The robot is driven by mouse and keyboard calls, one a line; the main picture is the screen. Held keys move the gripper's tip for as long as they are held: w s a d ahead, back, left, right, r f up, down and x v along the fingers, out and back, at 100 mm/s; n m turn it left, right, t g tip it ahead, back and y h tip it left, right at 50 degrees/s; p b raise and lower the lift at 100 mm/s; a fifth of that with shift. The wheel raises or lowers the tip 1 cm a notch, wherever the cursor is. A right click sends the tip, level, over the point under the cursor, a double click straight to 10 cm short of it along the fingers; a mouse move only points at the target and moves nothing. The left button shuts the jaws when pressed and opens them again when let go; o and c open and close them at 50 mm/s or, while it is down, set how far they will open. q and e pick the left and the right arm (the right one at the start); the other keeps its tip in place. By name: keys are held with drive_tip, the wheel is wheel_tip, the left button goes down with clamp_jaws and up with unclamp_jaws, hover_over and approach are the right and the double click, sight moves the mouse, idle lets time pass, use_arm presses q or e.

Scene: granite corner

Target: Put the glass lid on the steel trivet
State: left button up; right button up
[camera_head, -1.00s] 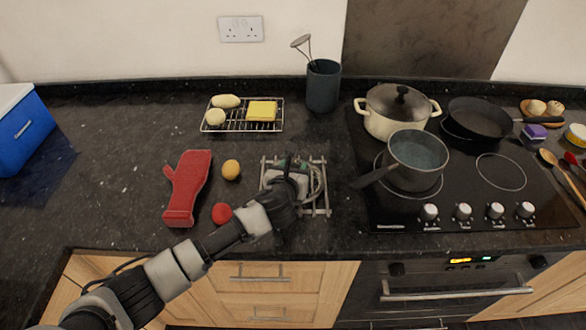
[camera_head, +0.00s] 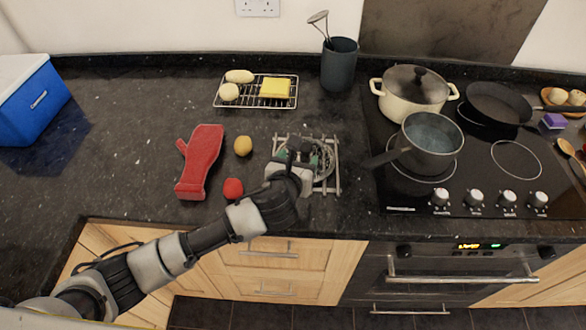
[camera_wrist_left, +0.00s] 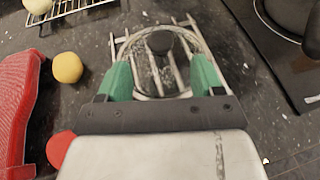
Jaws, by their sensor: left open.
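The clear glass lid (camera_head: 324,166), with a thin rim and a dark knob, lies on the steel trivet (camera_head: 337,170) left of the hob. In the left wrist view the lid (camera_wrist_left: 160,42) is knob up, with the trivet's bars (camera_wrist_left: 113,46) under and around it. My left gripper (camera_head: 298,156) is at the trivet's near side, partly hiding lid and trivet. In the left wrist view its green fingers (camera_wrist_left: 160,64) are spread apart on either side of the lid's near part, with no grip on the knob. My right gripper is not in view.
A red oven mitt (camera_head: 202,162), a yellow fruit (camera_head: 243,146) and a red fruit (camera_head: 233,188) lie left of the trivet. A saucepan (camera_head: 430,143) stands on the hob to the right, handle pointing at the trivet. A wire rack (camera_head: 255,104) lies behind.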

use_arm(q)
drive_tip(key=shift+v, duration=2.15)
